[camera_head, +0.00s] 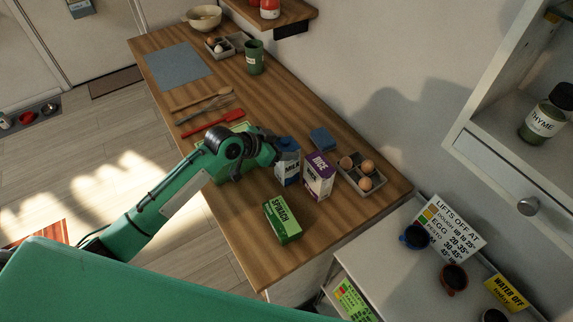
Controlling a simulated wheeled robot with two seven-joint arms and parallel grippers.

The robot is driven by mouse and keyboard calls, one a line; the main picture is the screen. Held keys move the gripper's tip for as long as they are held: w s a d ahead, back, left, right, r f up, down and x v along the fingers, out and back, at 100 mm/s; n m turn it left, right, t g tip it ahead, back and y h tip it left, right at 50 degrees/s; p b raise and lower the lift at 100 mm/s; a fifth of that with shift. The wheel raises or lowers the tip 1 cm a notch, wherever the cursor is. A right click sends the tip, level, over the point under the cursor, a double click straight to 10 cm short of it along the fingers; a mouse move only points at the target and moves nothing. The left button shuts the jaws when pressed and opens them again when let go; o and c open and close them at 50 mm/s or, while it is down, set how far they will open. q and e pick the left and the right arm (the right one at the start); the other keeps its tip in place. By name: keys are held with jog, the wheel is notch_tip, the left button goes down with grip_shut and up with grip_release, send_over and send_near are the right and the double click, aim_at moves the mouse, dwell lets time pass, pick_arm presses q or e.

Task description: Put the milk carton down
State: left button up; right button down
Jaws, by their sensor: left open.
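The milk carton (288,170), blue and white, stands upright on the wooden counter (262,242). The purple and white rice box (319,177) stands close on its right. My left gripper (277,147) is at the upper left side of the carton, and its jaws are open. The fingertips are partly hidden, so I cannot tell whether they touch the carton. My right gripper is not in view.
A green spinach box (283,220) lies in front of the carton. A tray with eggs (361,177) and a blue sponge (322,139) are to the right and behind. Red and wooden utensils (212,124) lie farther left. The counter's front corner is clear.

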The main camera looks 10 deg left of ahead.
aim_at(291, 147)
pick_arm(q)
jog(key=b+x, duration=0.1)
jog(key=x, duration=0.2)
jog(key=shift+w+d+f+b, duration=0.15)
jog(key=shift+f+b, duration=0.05)
jog(key=shift+b, duration=0.15)
jog(key=shift+r, duration=0.1)
jog(key=shift+c, duration=0.4)
jog(key=c, duration=0.7)
grip_shut()
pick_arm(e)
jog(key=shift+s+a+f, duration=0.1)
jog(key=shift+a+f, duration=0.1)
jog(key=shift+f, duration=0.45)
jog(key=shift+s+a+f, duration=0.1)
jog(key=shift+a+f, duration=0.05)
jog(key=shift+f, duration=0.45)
pick_arm(q)
jog(key=shift+r, duration=0.1)
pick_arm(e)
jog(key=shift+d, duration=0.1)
